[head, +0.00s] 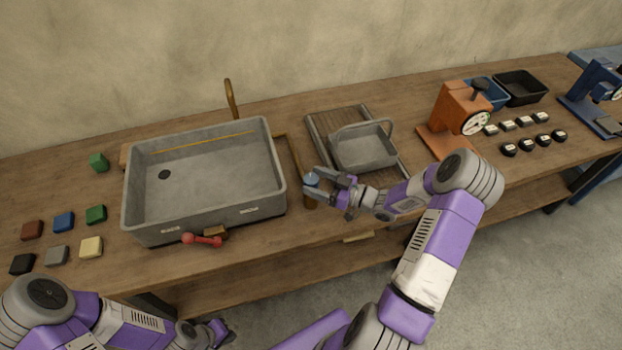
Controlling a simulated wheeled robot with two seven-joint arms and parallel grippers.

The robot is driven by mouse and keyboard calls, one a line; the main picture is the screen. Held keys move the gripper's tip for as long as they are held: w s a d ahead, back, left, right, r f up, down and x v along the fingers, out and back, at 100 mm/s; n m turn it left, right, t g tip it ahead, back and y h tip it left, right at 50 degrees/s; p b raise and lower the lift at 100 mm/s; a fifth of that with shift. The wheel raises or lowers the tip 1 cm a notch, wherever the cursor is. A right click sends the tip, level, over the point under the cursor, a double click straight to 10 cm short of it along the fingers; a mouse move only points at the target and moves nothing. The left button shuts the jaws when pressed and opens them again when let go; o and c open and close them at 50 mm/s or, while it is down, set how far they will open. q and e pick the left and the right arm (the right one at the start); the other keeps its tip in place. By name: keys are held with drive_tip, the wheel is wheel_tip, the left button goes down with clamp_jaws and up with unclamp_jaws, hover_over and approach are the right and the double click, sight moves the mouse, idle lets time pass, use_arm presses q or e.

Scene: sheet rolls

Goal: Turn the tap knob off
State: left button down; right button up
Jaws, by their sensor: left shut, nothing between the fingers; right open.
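The tap knob (312,179) is a small blue cap on top of a short brown post (309,199) to the right of the grey basin. My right gripper (313,182) is open with its fingers on either side of the knob; I cannot tell whether they touch it. A thin brown spout (231,99) rises behind the basin, and no running water is discernible. My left gripper (222,331) is shut and empty, low in front of the bench and away from the knob.
The grey basin (275,165) has a red-handled lever (203,240) at its front. A grey tray (362,152) sits on a slatted rack right of the knob. Coloured blocks (63,222) lie on the left. An orange gauge device (455,112) stands to the right.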

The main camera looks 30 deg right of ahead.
drive_tip(key=shift+x, duration=0.95)
drive_tip(key=shift+c, duration=0.4)
drive_tip(key=c, duration=0.9)
drive_tip(key=shift+n+g+y, duration=0.7)
drive_tip(key=shift+g+y, duration=0.1)
drive_tip(key=shift+y, duration=0.2)
drive_tip(key=o, duration=1)
